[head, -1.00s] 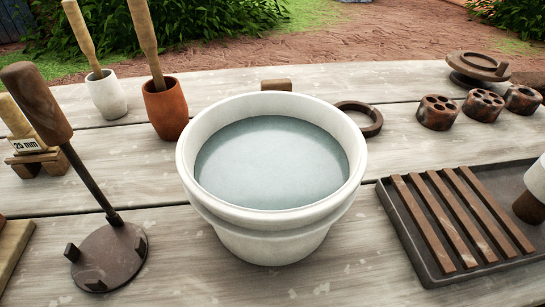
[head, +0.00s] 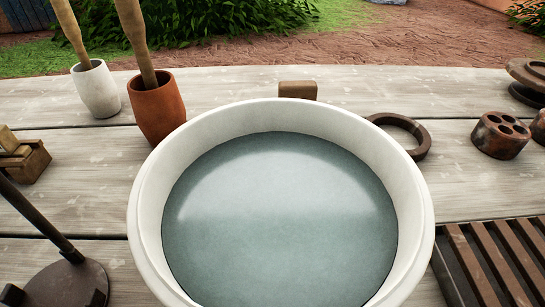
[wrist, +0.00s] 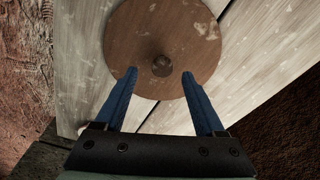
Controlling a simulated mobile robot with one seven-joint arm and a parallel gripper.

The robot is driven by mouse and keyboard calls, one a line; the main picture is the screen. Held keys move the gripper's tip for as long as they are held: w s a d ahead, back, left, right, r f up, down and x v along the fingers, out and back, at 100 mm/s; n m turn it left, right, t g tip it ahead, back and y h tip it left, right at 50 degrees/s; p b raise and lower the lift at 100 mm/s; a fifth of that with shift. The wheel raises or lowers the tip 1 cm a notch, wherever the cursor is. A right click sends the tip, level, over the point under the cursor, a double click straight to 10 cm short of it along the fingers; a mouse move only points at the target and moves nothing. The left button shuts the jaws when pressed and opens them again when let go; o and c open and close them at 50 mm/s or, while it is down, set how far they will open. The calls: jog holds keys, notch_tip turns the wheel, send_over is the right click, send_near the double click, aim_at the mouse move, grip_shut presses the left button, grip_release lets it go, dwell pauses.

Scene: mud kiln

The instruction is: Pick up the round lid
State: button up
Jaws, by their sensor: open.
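The round lid (wrist: 180,32) is a flat brown wooden disc with pale worn spots and a small dark knob (wrist: 162,66) at its middle. It lies on the pale wooden table in the wrist view. My gripper (wrist: 158,74) is open, with its two blue fingers above the lid, one on each side of the knob. The wrist view does not show clearly how far the fingertips are above the lid. I cannot make out the lid or my gripper in the head view.
A large white pot (head: 148,215) of greyish water fills the head view's middle. A terracotta cup (head: 158,108) and a white cup (head: 96,90) with wooden tools stand behind left. A dark ring (head: 418,135) and slatted tray (head: 462,262) are at right.

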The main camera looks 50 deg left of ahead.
jog(key=f+b, duration=0.2)
jog(key=w+f+b, duration=0.1)
jog(key=f+b, duration=0.1)
jog(key=f, duration=0.1)
jog(key=shift+f, duration=0.1)
grip_shut()
notch_tip(320, 180, up, 10)
jog(key=p, duration=0.6)
jog(key=shift+r, duration=0.2)
